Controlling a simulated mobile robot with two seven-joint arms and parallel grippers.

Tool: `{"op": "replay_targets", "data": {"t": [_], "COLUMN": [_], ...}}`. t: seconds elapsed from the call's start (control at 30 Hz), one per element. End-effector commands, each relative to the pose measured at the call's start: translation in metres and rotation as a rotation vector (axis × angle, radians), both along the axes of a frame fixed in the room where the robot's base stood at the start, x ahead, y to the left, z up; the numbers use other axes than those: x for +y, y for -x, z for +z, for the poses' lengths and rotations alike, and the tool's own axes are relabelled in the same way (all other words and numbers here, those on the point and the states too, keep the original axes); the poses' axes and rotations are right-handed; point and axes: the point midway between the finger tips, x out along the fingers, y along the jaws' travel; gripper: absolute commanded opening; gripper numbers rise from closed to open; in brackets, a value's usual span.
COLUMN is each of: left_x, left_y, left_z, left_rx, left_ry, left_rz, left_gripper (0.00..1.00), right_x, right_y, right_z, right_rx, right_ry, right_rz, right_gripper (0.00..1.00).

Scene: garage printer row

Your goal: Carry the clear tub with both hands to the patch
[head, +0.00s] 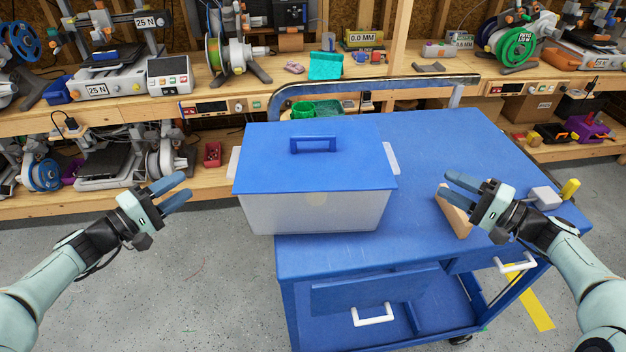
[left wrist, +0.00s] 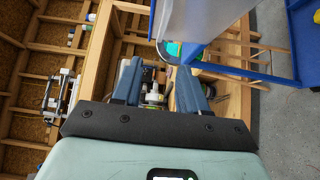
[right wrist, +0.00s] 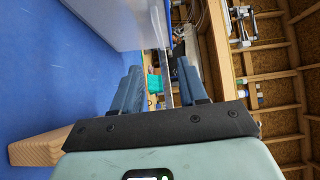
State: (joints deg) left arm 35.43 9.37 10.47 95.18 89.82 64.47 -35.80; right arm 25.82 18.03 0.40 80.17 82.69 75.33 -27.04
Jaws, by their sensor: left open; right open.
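The clear tub (head: 310,213) has a blue lid with a raised handle and a pale grip on each short side. It stands on the left part of a blue cart top (head: 430,135), its left end reaching past the cart's left edge. My left gripper (head: 182,192) is open and empty, left of the tub and apart from it. My right gripper (head: 454,186) is open and empty, right of the tub over the cart top. The tub's wall also shows in the left wrist view (left wrist: 205,18) and in the right wrist view (right wrist: 115,18).
A wooden block (head: 453,212) lies on the cart beside my right gripper. A grey item (head: 545,198) and a yellow-handled tool (head: 569,188) sit at the cart's right corner. A metal rail (head: 375,84) runs along the cart's back. Wooden shelves (head: 145,104) with printers stand behind.

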Motion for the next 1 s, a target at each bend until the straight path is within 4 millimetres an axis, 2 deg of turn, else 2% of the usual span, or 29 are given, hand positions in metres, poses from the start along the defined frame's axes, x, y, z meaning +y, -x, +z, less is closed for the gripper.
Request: {"op": "replay_targets", "data": {"t": [0.27, 0.7, 1.0], "left_x": [-0.020, -0.072, -0.085], "left_y": [-0.022, -0.086, -0.103], "left_z": [0.000, 0.000, 0.000], "left_rx": [0.000, -0.001, -0.001], "left_ry": [0.003, 0.002, 0.001], "left_rz": [-0.005, -0.004, -0.001], "left_gripper": [0.43, 0.43, 0.43], "right_x": [0.024, 0.087, 0.103], "right_y": [-0.018, -0.070, -0.084], "right_z": [0.000, 0.000, 0.000], "right_rx": [0.000, 0.000, 0.000], "right_ry": [-0.002, -0.001, 0.000], "right_rz": [0.005, 0.003, 0.001], "right_gripper": [0.43, 0.43, 0.43]}}
